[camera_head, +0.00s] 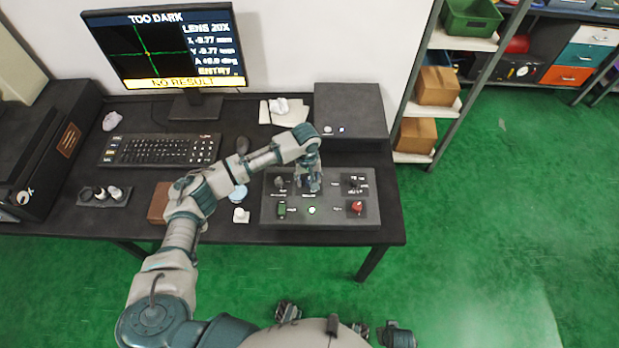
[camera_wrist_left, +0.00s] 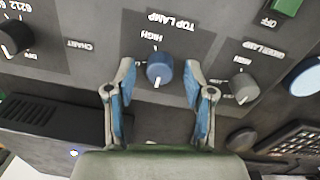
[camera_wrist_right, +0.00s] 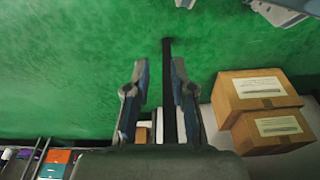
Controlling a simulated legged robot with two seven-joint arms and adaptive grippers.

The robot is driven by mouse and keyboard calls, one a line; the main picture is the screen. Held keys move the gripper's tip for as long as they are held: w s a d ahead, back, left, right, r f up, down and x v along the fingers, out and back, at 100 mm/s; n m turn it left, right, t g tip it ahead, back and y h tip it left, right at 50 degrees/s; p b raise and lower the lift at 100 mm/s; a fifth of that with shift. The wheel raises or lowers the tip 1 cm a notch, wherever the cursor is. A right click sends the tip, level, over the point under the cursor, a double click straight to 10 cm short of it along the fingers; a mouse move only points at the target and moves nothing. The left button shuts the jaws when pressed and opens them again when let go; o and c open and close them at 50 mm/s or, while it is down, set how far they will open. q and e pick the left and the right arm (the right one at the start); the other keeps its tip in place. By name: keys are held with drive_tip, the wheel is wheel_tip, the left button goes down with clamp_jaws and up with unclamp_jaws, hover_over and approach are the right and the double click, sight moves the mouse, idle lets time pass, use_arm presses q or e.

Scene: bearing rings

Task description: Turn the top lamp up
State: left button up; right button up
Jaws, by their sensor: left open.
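The top lamp knob (camera_wrist_left: 160,70) is a round blue knob with a white mark, below the label TOP LAMP in the left wrist view. My left gripper (camera_wrist_left: 159,76) is open, with one finger on each side of the knob and small gaps showing. In the head view my left gripper (camera_head: 312,182) reaches down over the grey control panel (camera_head: 335,222) and hides the knob. The monitor (camera_head: 165,50) reads TOO DARK and NO RESULT. My right gripper (camera_wrist_right: 158,68) is open and empty, pointing at the green floor.
A grey knob (camera_wrist_left: 244,88) and a dark chart knob (camera_wrist_left: 14,38) flank the blue one. A red knob (camera_head: 355,207) sits at the panel's lower right. A keyboard (camera_head: 160,150) lies to the left. Shelves with cardboard boxes (camera_head: 418,134) stand right of the table.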

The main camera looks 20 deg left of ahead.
use_arm(q)
drive_tip(key=shift+a, duration=0.25)
drive_tip(key=c, duration=0.6)
drive_tip(key=shift+f, duration=0.1)
drive_tip(key=c, duration=0.4)
drive_tip(key=shift+d, duration=0.4)
clamp_jaws()
